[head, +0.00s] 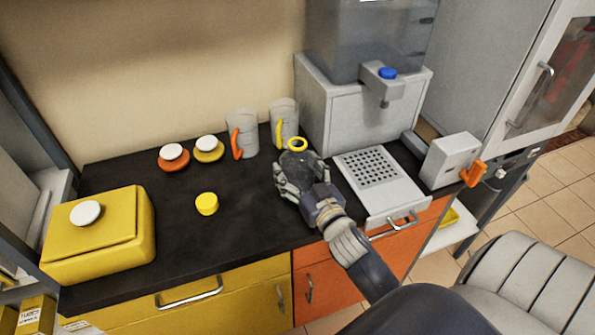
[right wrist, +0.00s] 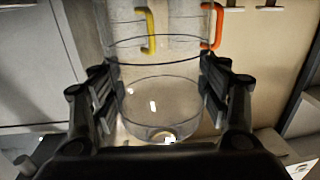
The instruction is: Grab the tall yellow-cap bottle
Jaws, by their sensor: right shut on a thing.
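A clear bottle with a yellow ring at its open neck (head: 298,145) stands at the middle of the black counter. My right gripper (head: 298,172) is shut on its body, a finger on each side. In the right wrist view the clear glass wall of the bottle (right wrist: 160,108) fills the space between the fingers of my right gripper (right wrist: 158,85). The fingers hide part of the bottle in the head view, and I cannot tell whether its base touches the counter. A yellow cap (head: 206,204) lies on the counter to the left. My left gripper is not in view.
Behind the bottle stand clear jugs with an orange handle (head: 236,143) and a yellow handle (head: 279,128). A water dispenser (head: 360,105) and perforated tray (head: 372,167) are to the right. A yellow box (head: 100,235) stands at left. The counter around the cap is clear.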

